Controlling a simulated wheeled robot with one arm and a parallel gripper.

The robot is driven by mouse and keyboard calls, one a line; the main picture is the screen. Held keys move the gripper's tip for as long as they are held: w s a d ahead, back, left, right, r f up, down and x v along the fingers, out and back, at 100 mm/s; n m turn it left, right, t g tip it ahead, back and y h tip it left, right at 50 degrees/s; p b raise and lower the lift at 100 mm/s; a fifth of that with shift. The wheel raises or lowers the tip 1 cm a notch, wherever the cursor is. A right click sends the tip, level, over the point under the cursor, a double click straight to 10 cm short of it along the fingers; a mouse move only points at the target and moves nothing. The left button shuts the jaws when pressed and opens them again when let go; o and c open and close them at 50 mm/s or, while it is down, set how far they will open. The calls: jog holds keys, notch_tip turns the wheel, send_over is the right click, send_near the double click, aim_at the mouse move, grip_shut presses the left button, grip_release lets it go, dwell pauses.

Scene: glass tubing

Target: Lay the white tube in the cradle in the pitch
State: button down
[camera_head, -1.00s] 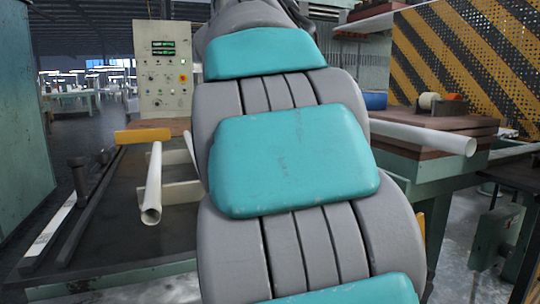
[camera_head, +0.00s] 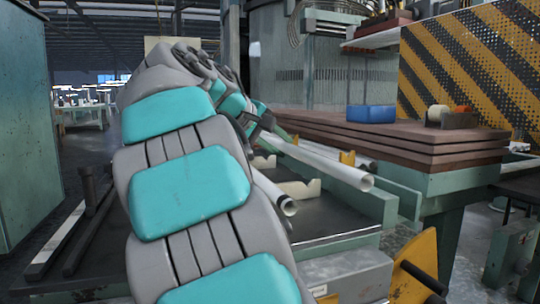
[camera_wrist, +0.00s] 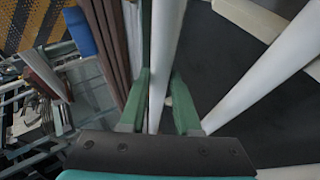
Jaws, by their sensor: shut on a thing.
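My gripper (camera_head: 277,132) is shut on a long white tube (camera_head: 325,165). The tube slants toward the camera, its open end at the right, raised above the dark table. In the wrist view the green jaws of my gripper (camera_wrist: 158,85) close on this tube (camera_wrist: 161,50) from both sides. Cream notched cradle blocks (camera_head: 300,189) stand on the table below and left of the held tube's near end. One block (camera_wrist: 255,18) also shows in the wrist view. A second white tube (camera_head: 273,192) lies beside the blocks, partly behind my arm; it shows right of the held tube in the wrist view (camera_wrist: 265,82).
A stack of brown boards (camera_head: 400,137) with a blue box (camera_head: 371,114) stands on the bench at right. A yellow piece (camera_head: 347,157) is near the held tube. A yellow bracket (camera_head: 415,270) stands at the front right. The dark tabletop (camera_head: 340,215) is bare near its front edge.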

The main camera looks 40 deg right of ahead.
aim_at(274, 140)
jog(key=shift+w+d+f+p, duration=0.15)
jog(key=shift+w+d, duration=0.45)
jog(key=shift+w, duration=0.4)
jog(key=shift+w+d+f+p, duration=0.1)
jog(key=shift+w+d, duration=0.55)
jog(key=shift+w, duration=0.4)
jog(key=shift+w+d+f+p, duration=0.15)
jog(key=shift+w+d, duration=0.45)
jog(key=shift+w, duration=0.4)
jog(key=shift+f, duration=1.65)
jog(key=shift+f+b, duration=0.45)
jog(key=shift+f, duration=0.1)
jog(key=c, duration=0.6)
grip_release()
jog(key=shift+r, duration=0.3)
jog(key=v, duration=1.2)
jog(key=shift+a+r+p, duration=0.1)
jog(key=shift+r+p, duration=0.15)
jog(key=shift+p, duration=0.1)
